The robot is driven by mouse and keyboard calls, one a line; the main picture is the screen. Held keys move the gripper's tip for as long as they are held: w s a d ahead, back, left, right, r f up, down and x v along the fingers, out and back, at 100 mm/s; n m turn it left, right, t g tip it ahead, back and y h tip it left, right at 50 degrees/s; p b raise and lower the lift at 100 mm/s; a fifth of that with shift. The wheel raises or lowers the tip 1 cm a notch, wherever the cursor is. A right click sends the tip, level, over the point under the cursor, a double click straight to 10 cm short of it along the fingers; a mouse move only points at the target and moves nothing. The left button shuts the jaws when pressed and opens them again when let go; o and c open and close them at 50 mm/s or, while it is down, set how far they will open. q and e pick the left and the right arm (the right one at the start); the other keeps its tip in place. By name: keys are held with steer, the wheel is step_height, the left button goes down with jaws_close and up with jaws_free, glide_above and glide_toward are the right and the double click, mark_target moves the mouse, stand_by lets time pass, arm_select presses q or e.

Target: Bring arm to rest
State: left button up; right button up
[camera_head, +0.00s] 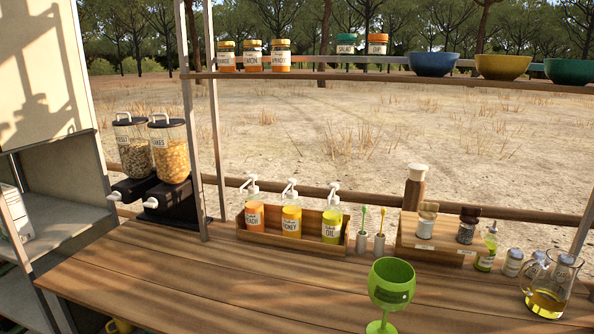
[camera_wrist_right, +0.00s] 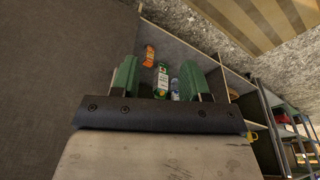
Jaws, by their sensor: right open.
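My right gripper (camera_wrist_right: 160,82) shows in the right wrist view with its two green fingers apart and nothing between them that touches both. Behind the fingers, farther off, are a green bottle (camera_wrist_right: 162,80) and an orange packet (camera_wrist_right: 149,55) in a shelf compartment. Neither of my arms shows in the head view, and my left gripper is in no view. A green goblet (camera_head: 391,284) stands upright on the wooden counter (camera_head: 200,285) in the head view.
Cereal dispensers (camera_head: 154,160) stand at the counter's left. A wooden box (camera_head: 262,236) of pump bottles, a wooden spice stand (camera_head: 430,243) and a glass oil jug (camera_head: 549,290) line the back. Bowls (camera_head: 433,64) and jars sit on the upper rail. The front left counter is clear.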

steer(key=s+d+f+b, duration=0.1)
steer(key=s+f, duration=0.7)
steer(key=f, duration=0.4)
steer(key=s+d+f+g+b, duration=0.1)
steer(key=s+d+f+b, duration=0.1)
steer(key=s+f, duration=0.6)
step_height(320, 180, down, 4)
steer(key=shift+s+f, duration=0.1)
steer(key=shift+s, duration=0.3)
